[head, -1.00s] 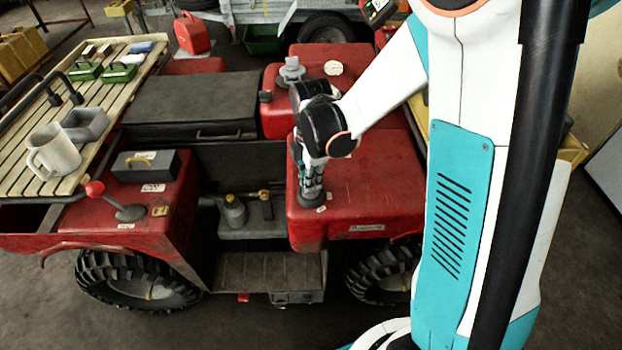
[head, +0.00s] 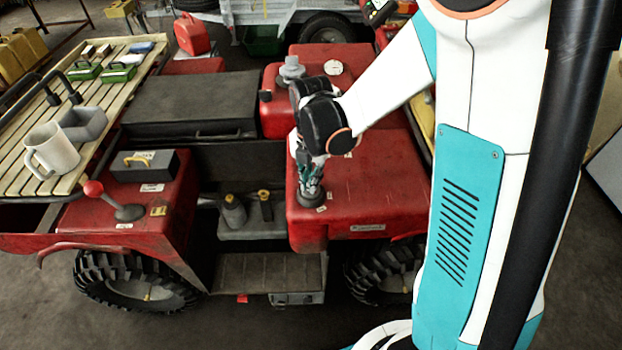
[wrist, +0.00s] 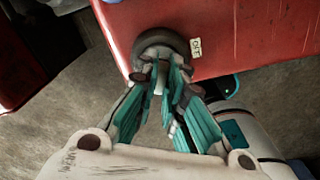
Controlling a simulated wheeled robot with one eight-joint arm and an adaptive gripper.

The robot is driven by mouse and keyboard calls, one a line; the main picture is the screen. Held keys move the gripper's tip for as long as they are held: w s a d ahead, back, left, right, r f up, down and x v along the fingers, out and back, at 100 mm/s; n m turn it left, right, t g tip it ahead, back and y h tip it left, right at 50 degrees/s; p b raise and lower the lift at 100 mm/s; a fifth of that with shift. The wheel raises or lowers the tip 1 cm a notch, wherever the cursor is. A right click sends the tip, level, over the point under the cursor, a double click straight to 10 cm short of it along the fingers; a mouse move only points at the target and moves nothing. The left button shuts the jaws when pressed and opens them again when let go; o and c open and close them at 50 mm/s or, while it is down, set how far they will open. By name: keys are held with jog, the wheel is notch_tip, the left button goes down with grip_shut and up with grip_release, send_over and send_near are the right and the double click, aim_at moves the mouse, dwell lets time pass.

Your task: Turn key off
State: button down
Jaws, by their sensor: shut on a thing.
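The key switch has a round dark base (head: 309,200) on the near corner of the red quad body. It also shows at the top of the wrist view (wrist: 162,40), beside a small pale label (wrist: 195,46). My gripper (head: 311,182) points down onto the switch. In the wrist view its teal fingers (wrist: 162,74) are shut on the key, a narrow pale piece (wrist: 159,82) between them. The fingers hide most of the key, so I cannot tell its angle.
A slatted rack (head: 22,150) holds a mug (head: 52,150).

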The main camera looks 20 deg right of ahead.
jog(key=shift+n, duration=0.4)
jog(key=n, duration=0.4)
jog(key=shift+n, duration=0.4)
jog(key=c, duration=1.7)
grip_release()
jog(key=shift+r+p, duration=2.65)
jog(key=shift+r, duration=1.4)
